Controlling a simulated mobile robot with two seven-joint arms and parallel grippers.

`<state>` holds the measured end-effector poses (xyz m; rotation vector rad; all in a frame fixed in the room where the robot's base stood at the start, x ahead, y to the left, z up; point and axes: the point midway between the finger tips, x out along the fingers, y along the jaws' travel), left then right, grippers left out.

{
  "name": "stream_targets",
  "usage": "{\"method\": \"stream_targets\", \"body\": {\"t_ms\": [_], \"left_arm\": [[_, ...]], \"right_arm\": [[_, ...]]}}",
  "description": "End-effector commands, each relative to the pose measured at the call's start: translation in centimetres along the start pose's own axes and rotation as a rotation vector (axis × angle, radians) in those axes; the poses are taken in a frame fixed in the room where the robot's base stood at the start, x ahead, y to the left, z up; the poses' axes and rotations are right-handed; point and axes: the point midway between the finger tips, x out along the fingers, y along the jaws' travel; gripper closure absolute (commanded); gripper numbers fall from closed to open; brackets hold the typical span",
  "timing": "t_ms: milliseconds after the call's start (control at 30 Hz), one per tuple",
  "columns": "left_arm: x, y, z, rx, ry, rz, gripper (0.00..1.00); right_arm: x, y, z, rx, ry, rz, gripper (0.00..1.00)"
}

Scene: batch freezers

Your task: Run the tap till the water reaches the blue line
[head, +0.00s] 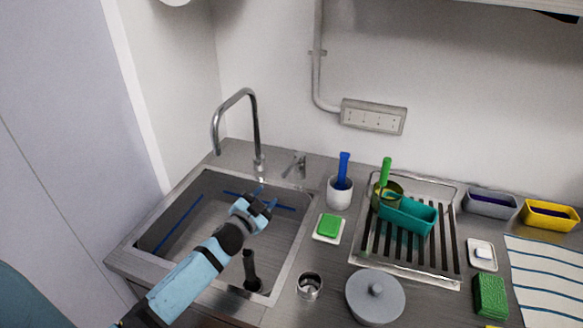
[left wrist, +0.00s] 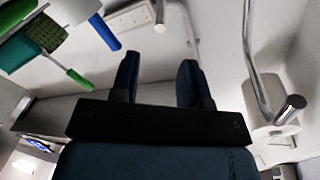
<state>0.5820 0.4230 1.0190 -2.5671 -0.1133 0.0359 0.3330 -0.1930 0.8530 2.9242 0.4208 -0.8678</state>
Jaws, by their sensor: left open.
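The chrome tap (head: 257,125) arches over the back of the steel sink (head: 300,238); no water stream shows from its spout. A small tap lever (head: 296,165) stands on the deck to its right. The blue line (head: 178,226) runs along the sink's inner walls, and no water surface can be made out. My left gripper (head: 266,197) is open and empty over the back of the sink, in front of and below the lever. In the left wrist view its two fingers (left wrist: 158,80) are apart with nothing between them. My right gripper is out of view.
A dark upright piece (head: 252,270) stands in the sink. Right of the sink are a white cup with a blue-handled brush (head: 341,192), a green sponge (head: 328,226), a metal cup (head: 309,286), a grey lid (head: 375,296) and a drying rack (head: 447,270) holding a teal tub (head: 410,216).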

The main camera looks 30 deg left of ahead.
Motion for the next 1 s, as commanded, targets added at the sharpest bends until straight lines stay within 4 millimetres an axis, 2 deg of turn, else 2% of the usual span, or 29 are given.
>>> {"method": "stream_targets", "body": {"t_ms": [200, 400, 600, 800, 1000], "left_arm": [[4.0, -0.2, -0.3, 0.000, 0.001, -0.002, 0.58], [8.4, -0.2, -0.3, 0.000, 0.002, -0.002, 0.58], [11.6, -0.1, -0.1, 0.000, 0.000, -0.001, 0.58], [13.0, -0.1, -0.1, 0.000, 0.001, -0.001, 0.58], [13.1, 0.0, 0.0, 0.000, 0.000, 0.000, 0.58]], "right_arm": [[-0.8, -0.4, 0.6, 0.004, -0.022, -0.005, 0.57], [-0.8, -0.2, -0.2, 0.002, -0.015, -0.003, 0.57], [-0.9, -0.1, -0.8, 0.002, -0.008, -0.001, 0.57], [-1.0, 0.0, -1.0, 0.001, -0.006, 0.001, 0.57], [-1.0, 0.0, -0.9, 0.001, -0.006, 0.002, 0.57]]}}
